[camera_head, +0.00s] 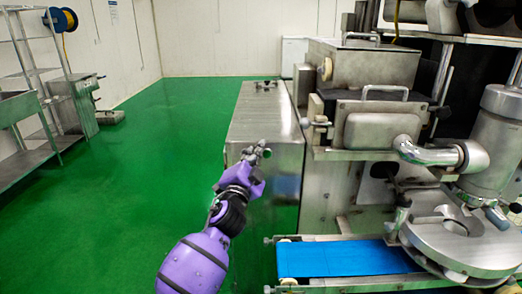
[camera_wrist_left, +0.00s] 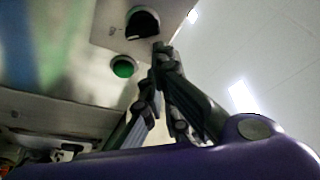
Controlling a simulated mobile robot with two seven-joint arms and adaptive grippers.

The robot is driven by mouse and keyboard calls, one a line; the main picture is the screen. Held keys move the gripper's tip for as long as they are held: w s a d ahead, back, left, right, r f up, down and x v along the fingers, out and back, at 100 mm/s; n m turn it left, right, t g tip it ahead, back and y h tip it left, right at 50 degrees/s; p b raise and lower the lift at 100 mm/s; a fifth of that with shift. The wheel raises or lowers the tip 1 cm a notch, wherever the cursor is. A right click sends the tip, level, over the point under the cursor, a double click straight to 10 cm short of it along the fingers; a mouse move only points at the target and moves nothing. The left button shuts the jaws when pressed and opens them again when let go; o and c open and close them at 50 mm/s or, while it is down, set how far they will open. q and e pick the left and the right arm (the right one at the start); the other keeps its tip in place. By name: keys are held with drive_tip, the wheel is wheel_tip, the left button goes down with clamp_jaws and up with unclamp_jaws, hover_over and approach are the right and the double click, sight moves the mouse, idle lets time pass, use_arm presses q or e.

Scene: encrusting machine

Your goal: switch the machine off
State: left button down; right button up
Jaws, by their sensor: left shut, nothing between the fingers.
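The steel machine (camera_head: 345,185) stands at the right in the head view, with a low steel cabinet (camera_head: 262,115) on its left side. My left gripper (camera_head: 258,152) is shut and empty in front of the cabinet's near end. In the left wrist view a black round knob (camera_wrist_left: 142,23) sits on a pale panel, with a green button (camera_wrist_left: 123,67) close by. The tips of my left gripper (camera_wrist_left: 159,48) appear right beside the knob and overlap its edge. I cannot tell whether they touch it. My right gripper is in neither view.
A blue conveyor belt (camera_head: 345,258) runs low at the machine's front. A round steel turntable (camera_head: 460,240) is at the right. A metal rack (camera_head: 28,165) stands at the far left. The green floor (camera_head: 160,145) between is clear.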

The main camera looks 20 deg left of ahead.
use_arm(q)
drive_tip(key=shift+a+f, duration=0.2)
drive_tip(key=shift+f, duration=0.1)
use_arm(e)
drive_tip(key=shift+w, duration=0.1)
use_arm(q)
drive_tip(key=shift+s+a+r+n+b, duration=0.1)
drive_tip(key=shift+n+b, duration=0.2)
drive_tip(key=shift+n, duration=0.1)
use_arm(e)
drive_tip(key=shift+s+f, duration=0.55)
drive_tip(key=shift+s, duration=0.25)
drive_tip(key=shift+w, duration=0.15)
